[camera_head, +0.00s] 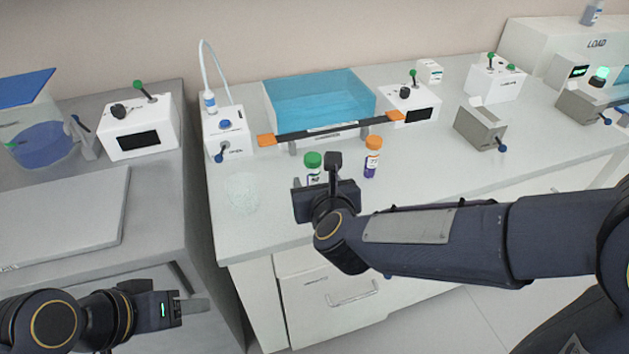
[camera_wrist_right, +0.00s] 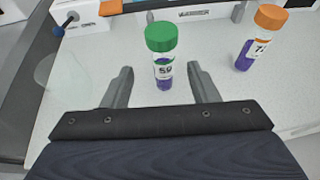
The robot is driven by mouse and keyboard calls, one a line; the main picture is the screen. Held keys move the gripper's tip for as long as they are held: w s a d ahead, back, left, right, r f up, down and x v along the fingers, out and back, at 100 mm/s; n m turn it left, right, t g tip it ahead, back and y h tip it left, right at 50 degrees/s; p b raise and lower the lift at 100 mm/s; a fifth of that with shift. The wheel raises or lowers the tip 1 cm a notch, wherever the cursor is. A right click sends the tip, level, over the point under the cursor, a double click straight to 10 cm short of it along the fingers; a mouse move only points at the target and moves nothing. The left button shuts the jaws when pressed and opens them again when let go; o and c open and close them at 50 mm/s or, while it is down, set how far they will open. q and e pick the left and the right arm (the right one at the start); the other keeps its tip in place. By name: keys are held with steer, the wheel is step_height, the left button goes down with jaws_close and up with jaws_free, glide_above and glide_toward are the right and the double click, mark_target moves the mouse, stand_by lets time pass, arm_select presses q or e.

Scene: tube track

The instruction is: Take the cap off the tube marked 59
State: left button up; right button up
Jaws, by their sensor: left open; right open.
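The tube marked 59 (camera_wrist_right: 164,72) stands upright on the white bench, with purple contents and its green cap (camera_wrist_right: 160,37) on. In the head view its green cap (camera_head: 313,159) shows behind my right gripper, which hides most of the tube. My right gripper (camera_wrist_right: 161,80) is open, its two fingers pointing toward the tube, one to each side, with nothing held. In the head view the right gripper (camera_head: 331,178) is over the bench. My left gripper (camera_head: 195,308) is open and empty at the lower left, away from the tube.
An orange-capped tube (camera_head: 372,160), its label starting with 7, stands right of the green-capped one. A clear round dish (camera_head: 242,193) lies to the left. A blue water bath (camera_head: 320,102) with an orange-ended bar (camera_head: 330,129) stands behind. White device boxes (camera_head: 138,128) line the back.

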mark_target(311, 169)
steer(key=shift+w+f, duration=0.2)
steer(key=shift+w, duration=0.1)
steer(key=x, duration=0.7)
steer(key=shift+w+d+r, duration=0.1)
steer(key=shift+w, duration=0.05)
steer(key=c, duration=1)
steer(key=shift+c, duration=0.2)
